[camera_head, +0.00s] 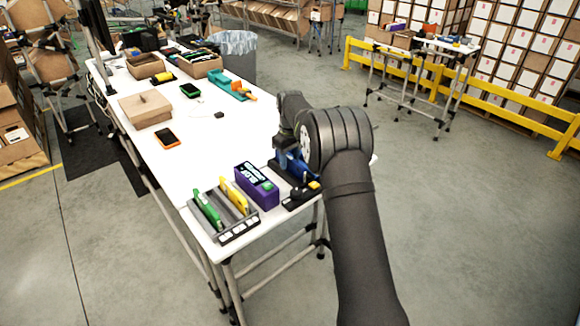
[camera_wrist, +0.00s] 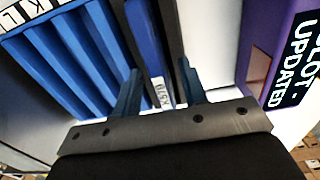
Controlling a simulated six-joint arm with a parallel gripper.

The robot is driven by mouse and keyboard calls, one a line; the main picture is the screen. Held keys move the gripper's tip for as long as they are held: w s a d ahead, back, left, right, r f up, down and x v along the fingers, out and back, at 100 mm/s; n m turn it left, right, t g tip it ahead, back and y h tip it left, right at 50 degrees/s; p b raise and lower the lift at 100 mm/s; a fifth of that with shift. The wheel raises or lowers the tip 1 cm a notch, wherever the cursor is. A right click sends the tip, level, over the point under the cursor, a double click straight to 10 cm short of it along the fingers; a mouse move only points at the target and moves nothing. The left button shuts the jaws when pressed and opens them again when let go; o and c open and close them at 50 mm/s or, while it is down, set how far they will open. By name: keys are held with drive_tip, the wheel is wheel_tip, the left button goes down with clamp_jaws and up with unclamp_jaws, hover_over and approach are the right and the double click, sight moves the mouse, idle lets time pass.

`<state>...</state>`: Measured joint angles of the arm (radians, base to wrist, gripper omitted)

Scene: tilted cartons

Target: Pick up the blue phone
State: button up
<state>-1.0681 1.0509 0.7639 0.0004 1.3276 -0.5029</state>
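A slim blue slab with a white label, which looks like the blue phone (camera_wrist: 143,40), stands edge-on between my fingers in the wrist view. My gripper (camera_wrist: 159,68) is open, with one dark blue finger on each side of the slab. A gap shows on its left; a dark strip lies between it and the right finger. In the head view my gripper (camera_head: 290,152) is low at the table's right edge, over a blue and black item beside a purple box (camera_head: 256,187). My arm hides most of that spot.
The purple box also stands close on the right in the wrist view (camera_wrist: 279,50); a blue ribbed piece (camera_wrist: 60,60) is close on the left. A grey rack (camera_head: 238,228) holds green and yellow slabs. An orange-edged phone (camera_head: 167,138) and a green phone (camera_head: 190,90) lie on the white table.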

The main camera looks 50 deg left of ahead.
drive_tip(key=shift+f, duration=0.25)
clamp_jaws()
drive_tip(key=shift+r, duration=0.5)
wheel_tip(320, 180, up, 4)
drive_tip(key=shift+w+d+f, duration=0.15)
drive_tip(key=w+d+r, duration=0.5)
drive_tip(key=d+r, duration=0.1)
drive_tip(key=d, duration=0.3)
approach(291, 158)
drive_tip(key=s, duration=0.7)
drive_tip(key=shift+a+f, duration=0.2)
drive_tip(key=shift+f, duration=4.65)
